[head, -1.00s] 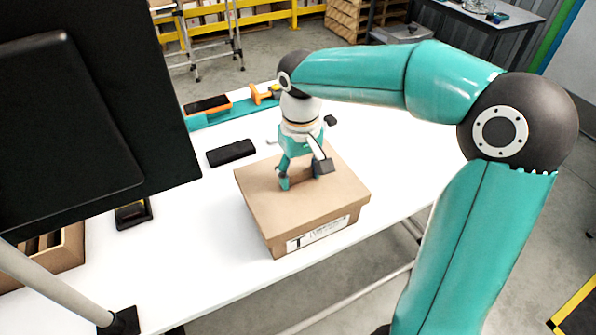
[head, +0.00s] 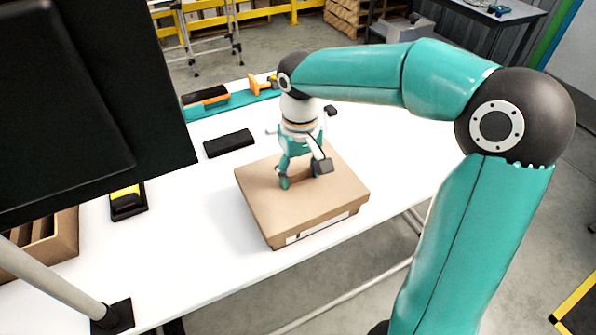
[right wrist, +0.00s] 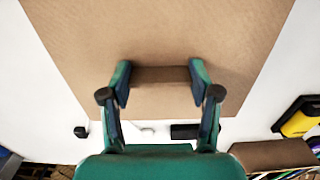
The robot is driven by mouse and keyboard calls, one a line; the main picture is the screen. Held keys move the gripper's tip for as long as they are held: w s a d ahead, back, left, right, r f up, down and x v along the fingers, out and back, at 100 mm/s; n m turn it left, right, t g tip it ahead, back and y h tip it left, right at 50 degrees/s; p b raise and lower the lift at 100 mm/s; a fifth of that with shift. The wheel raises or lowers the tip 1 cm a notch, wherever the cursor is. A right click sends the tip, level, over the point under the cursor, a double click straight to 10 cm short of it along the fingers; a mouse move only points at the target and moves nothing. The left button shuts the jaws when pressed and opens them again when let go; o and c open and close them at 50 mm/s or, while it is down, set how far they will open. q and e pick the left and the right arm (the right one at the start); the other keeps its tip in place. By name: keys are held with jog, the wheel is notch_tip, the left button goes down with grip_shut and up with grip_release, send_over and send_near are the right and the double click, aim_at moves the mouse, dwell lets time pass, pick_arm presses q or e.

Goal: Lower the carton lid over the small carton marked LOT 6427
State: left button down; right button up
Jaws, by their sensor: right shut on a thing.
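The brown carton lid (head: 262,203) sits low over the small carton (head: 318,229) near the table's front edge in the head view. Only a narrow strip of the carton's front, with a white label, shows below the lid's rim; its lettering cannot be read. My right gripper (head: 303,176) comes down from above and is shut on the raised grip in the middle of the lid. In the right wrist view both fingers (right wrist: 162,77) press the ends of this grip, above the flat lid (right wrist: 165,30). My left gripper is out of view.
A flat black object (head: 229,143) lies behind the lid. A black holder with yellow (head: 127,202) and an open brown box (head: 62,248) are at the left. A large dark panel (head: 60,90) blocks the upper left. The white table (head: 205,255) is clear left of the carton.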

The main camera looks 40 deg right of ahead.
jog(key=shift+f, duration=0.2)
dwell(0.3)
dwell(0.3)
jog(key=o, duration=1.1)
jog(key=shift+r, duration=0.15)
notch_tip(320, 180, up, 19)
jog(key=p, duration=0.7)
jog(key=shift+f, duration=0.2)
